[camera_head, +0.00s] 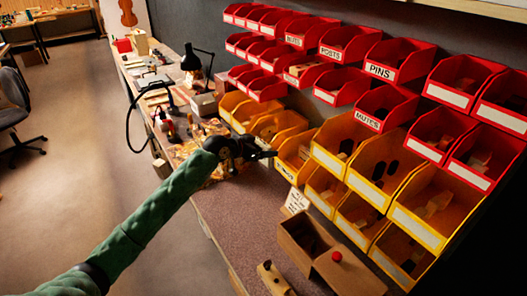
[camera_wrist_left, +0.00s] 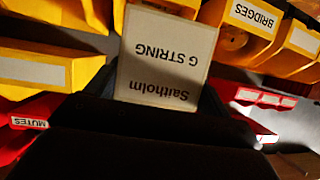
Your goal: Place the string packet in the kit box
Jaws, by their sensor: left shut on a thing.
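The string packet (camera_wrist_left: 165,55) is a white card that reads "Saitholm G STRING", upside down in the left wrist view. My left gripper (camera_head: 264,154) is shut on it, at the front of a yellow bin (camera_head: 293,158) in the head view. I cannot make out the packet clearly in the head view. An open wooden box (camera_head: 291,245), which looks like the kit box, stands on the bench at the lower middle, nearer than my gripper. My right gripper is not in view.
A wooden piece with a red knob (camera_head: 345,275) is beside the box. A small sign (camera_head: 297,200) stands behind it. Red and yellow bins (camera_head: 420,215) rise along the right. A black lamp (camera_head: 191,62) stands farther back.

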